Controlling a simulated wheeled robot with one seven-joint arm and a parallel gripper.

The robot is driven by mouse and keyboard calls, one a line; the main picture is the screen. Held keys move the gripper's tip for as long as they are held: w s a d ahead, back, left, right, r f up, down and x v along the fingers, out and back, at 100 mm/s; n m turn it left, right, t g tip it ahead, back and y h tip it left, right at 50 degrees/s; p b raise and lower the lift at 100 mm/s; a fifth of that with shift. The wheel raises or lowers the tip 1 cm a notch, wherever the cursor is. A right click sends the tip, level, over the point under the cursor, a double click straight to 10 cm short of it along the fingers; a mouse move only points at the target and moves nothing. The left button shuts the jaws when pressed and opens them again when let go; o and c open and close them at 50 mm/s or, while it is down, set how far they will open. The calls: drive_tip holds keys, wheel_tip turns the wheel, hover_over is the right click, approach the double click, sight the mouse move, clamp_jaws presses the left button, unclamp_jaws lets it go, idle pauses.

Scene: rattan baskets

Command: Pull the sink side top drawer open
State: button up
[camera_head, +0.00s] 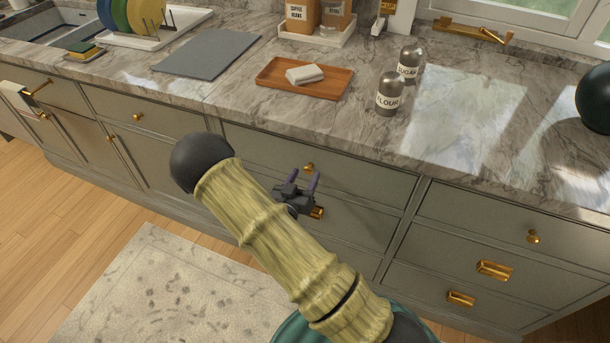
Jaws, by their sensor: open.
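The middle stack's top drawer (370,182) is grey-green and looks shut, with a small brass knob (308,167) at its centre. Of the two drawer stacks in view, this one is nearer the sink (45,24). My gripper (304,175) is open, its two purple fingers pointing at this drawer front. The knob shows between and just beyond the fingertips; I cannot tell whether they touch it. My arm hides the drawer fronts below and to the left of the gripper.
Another drawer stack (480,222) with brass pulls stands at right. A brass handle (317,212) shows just below my gripper. A pale rug (140,290) lies on the floor.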

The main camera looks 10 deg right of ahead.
drive_tip(key=shift+w+d, duration=0.3)
drive_tip(key=shift+w, duration=0.15)
drive_tip(key=shift+c, duration=0.4)
clamp_jaws()
drive_tip(key=shift+a, duration=0.1)
